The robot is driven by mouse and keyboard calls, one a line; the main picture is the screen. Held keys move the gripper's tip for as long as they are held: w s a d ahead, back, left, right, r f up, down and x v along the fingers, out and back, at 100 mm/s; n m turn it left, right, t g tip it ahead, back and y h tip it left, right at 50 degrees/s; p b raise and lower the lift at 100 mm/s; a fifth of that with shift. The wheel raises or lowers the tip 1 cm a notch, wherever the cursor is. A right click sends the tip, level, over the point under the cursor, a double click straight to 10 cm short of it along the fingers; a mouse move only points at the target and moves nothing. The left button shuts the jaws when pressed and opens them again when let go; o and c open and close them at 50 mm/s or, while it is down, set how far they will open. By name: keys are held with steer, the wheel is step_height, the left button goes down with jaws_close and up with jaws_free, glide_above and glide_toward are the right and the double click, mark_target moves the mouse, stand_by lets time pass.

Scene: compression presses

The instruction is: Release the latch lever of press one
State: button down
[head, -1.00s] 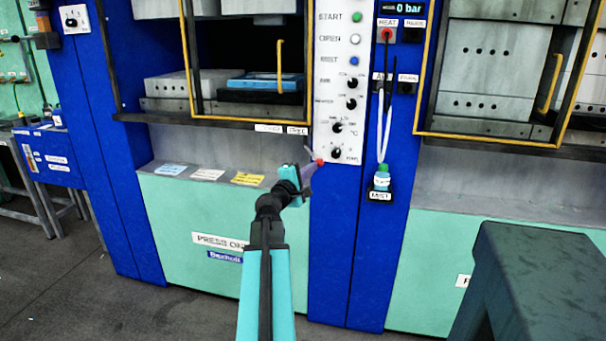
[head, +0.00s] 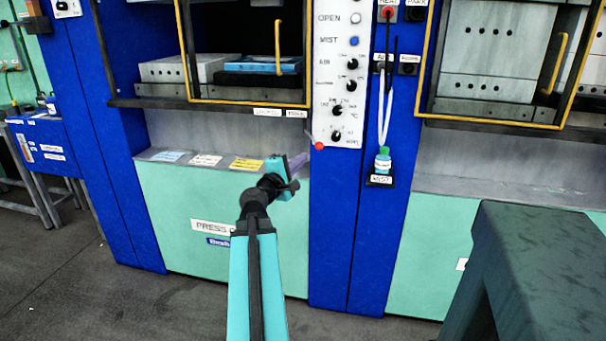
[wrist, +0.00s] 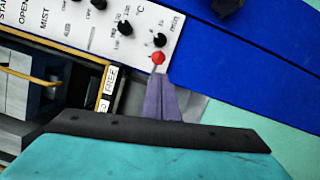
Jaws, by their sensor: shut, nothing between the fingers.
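The latch lever of press one ends in a red ball knob (head: 319,146), at the lower right of the press door, against the lower edge of the white control panel (head: 338,90). Its thin shaft runs up and left toward the FREE label (head: 296,113). In the wrist view the red knob (wrist: 158,58) is just beyond the purple fingers of my gripper (wrist: 162,82), which are together and empty. They hide part of the shaft there. In the head view my gripper (head: 299,161) is below and left of the knob, seemingly apart from it; contact is hard to judge.
Press one's yellow-edged door frame (head: 240,103) is above left. A grey ledge (head: 175,170) with labels lies behind my arm. A bottle (head: 383,162) in a MIST holder stands to the right. A dark block-like stand (head: 530,240) fills the lower right.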

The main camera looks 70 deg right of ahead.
steer(key=a+b, duration=0.1)
steer(key=b, duration=0.1)
steer(key=s+a+b, duration=0.1)
steer(key=shift+f+b, duration=0.3)
steer(key=shift+b, duration=0.1)
steer(key=b, duration=0.5)
steer(key=shift+s+a, duration=0.25)
steer(key=shift+a, duration=0.15)
steer(key=b, duration=0.3)
steer(key=a+b, duration=0.1)
steer(key=b, duration=0.3)
steer(key=shift+s+a, duration=0.2)
steer(key=shift+a, duration=0.05)
steer(key=shift+s+a+b, duration=0.25)
steer(key=shift+a+b, duration=0.05)
steer(key=shift+a, duration=0.3)
steer(key=shift+s+a+b, duration=0.25)
steer(key=shift+a, duration=0.3)
steer(key=shift+r, duration=0.1)
